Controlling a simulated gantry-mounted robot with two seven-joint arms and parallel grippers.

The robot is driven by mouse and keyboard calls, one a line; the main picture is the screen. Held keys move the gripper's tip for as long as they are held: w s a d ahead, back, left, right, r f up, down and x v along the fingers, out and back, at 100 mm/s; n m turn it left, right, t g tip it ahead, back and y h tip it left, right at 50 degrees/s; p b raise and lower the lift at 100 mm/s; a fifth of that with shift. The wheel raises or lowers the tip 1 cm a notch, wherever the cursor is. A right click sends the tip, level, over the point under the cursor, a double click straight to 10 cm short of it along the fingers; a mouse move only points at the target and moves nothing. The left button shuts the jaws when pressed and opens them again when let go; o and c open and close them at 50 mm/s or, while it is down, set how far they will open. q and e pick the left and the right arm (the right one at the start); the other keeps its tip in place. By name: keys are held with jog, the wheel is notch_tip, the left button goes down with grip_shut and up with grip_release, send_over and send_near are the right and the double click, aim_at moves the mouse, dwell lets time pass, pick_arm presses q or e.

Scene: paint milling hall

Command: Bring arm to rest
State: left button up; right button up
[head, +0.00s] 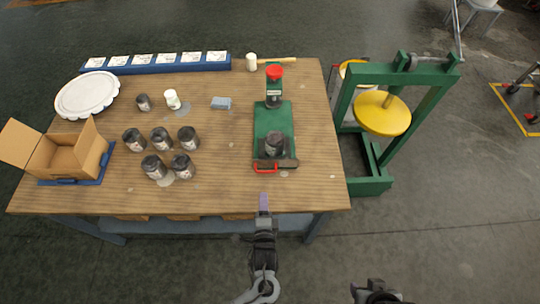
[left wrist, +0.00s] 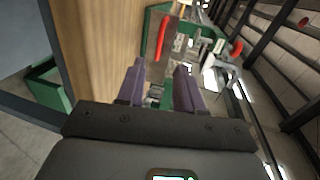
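My left gripper (head: 263,203) reaches up from the bottom of the head view to the table's front edge, just in front of the red handle (head: 265,169) of the green press. In the left wrist view its two purple fingers (left wrist: 159,80) stand apart with nothing held between them. A dark part of my right arm (head: 376,292) shows at the bottom edge of the head view. Whether its fingers are open or shut cannot be made out.
The wooden table (head: 225,135) holds a green press (head: 273,120) with a dark can (head: 274,144), several dark cans (head: 160,138), an open cardboard box (head: 62,160) and a white round lid (head: 87,95). A green frame with a yellow disc (head: 383,113) stands right of the table.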

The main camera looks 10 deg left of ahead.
pick_arm(q)
jog(key=shift+s+a+f+n+g+h, duration=0.2)
jog(key=shift+a+f+n+g+h, duration=0.25)
jog(key=shift+n, duration=0.35)
jog(key=s+a+r+n+g+h, duration=0.2)
jog(key=s+a+r+n+g, duration=0.35)
jog(key=s, duration=0.35)
jog(key=s+a+r+n+g+h, duration=0.2)
jog(key=s+a+r+n+g, duration=0.3)
jog(key=s, duration=0.4)
notch_tip(320, 180, up, 23)
jog(key=s+p, duration=0.1)
jog(key=p, duration=2.3)
jog(key=shift+a+n+y, duration=0.3)
jog(key=shift+n+y, duration=0.05)
jog(key=shift+n, duration=0.1)
jog(key=shift+s+f, duration=0.1)
jog(key=shift+f, duration=0.05)
